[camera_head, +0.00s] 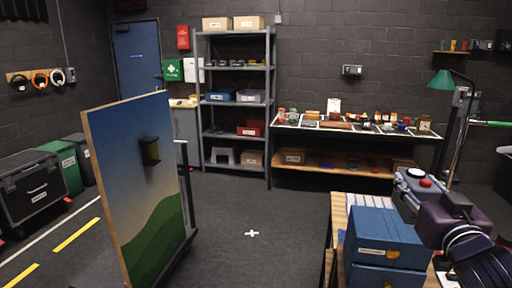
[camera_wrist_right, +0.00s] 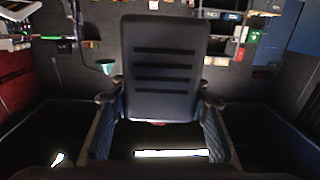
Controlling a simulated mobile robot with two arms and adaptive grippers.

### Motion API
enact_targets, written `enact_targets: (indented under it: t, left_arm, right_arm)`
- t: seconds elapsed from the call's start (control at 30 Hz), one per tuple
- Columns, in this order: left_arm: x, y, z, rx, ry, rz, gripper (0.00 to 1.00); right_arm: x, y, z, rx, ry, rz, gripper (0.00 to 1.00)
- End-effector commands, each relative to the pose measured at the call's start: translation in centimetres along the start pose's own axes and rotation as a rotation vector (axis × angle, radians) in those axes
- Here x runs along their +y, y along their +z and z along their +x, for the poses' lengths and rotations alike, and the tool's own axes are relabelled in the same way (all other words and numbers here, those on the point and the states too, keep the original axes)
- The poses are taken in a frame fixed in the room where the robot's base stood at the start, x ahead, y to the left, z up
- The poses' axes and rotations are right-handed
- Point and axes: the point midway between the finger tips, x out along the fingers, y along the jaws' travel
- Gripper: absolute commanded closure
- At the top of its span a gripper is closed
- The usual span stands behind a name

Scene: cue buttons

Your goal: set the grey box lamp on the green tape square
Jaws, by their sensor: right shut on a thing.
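The grey box lamp (camera_head: 410,184) is at the right of the head view, with a red dome and a white disc showing on it. My right gripper (camera_head: 430,198) is shut on it and holds it above the blue boxes. I cannot make out the green tape square in either view. My left gripper is not in view.
Blue boxes (camera_head: 385,236) stand on a wooden-topped bench (camera_head: 338,212) below the lamp. A white-edged table (camera_head: 290,124) with small items and a metal shelf unit (camera_head: 270,85) stand at the back. A painted panel (camera_head: 130,190) stands left. The middle floor (camera_head: 235,205) is clear.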

Motion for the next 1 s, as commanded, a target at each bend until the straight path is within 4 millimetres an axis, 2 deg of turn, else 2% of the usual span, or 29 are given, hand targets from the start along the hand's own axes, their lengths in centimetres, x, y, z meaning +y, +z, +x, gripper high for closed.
enact_targets:
  t: [0.17,0.37,0.5,0.7,1.0]
  left_arm:
    - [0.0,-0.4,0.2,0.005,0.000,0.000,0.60]
    - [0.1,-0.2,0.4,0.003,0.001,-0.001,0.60]
    - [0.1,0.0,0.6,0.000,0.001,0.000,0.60]
    - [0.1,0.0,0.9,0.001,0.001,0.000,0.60]
    - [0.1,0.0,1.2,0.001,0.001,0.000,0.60]
  right_arm:
    - [-1.9,3.1,-0.4,-0.001,-0.038,0.003,1.00]
    - [-4.8,8.3,-1.8,-0.006,-0.091,0.011,1.00]
    - [-6.9,12.2,-3.7,-0.005,-0.127,0.018,1.00]
    - [-9.4,16.8,-7.2,-0.002,-0.160,0.026,1.00]
    - [-11.8,21.5,-13.0,0.002,-0.180,0.018,1.00]
